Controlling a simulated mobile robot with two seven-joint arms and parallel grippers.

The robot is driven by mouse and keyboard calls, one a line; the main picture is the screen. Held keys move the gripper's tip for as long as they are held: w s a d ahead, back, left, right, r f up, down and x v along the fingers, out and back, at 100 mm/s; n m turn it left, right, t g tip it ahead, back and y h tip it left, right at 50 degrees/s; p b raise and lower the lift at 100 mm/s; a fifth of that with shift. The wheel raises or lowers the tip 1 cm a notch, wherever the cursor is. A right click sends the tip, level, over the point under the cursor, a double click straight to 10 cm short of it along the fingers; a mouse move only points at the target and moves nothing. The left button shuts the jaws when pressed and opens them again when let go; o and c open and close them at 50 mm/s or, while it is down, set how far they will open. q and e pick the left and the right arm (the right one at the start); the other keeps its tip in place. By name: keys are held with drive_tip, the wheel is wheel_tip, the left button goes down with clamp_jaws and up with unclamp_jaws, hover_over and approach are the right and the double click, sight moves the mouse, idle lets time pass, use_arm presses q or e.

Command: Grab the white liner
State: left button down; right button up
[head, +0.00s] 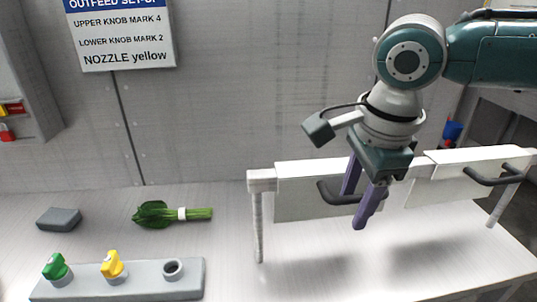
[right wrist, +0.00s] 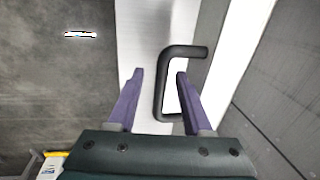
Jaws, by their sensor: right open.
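Two pale flat panels with dark handles hang along a white rail; they are the only liner-like things in view. The left panel (head: 293,195) has a bent dark handle (head: 330,194) on its front. The right panel (head: 428,183) has a similar handle (head: 491,178). My right gripper (head: 354,208) points down in front of the left panel, open and empty. In the right wrist view its purple fingers (right wrist: 158,74) stand on either side of the handle's long bar (right wrist: 162,88), apart from it. My left gripper is not in view.
A fixture with a green knob (head: 55,268), a yellow knob (head: 113,265) and an empty ring (head: 173,268) stands at the front left. Bunched greens (head: 190,214) and a grey block (head: 59,219) lie behind it. A sign (head: 122,40) hangs on the wall.

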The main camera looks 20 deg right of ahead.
drive_tip(key=shift+w+f, duration=0.15)
drive_tip(key=shift+f, duration=0.55)
drive_tip(key=shift+w+f, duration=0.15)
drive_tip(key=shift+f, duration=0.55)
clamp_jaws()
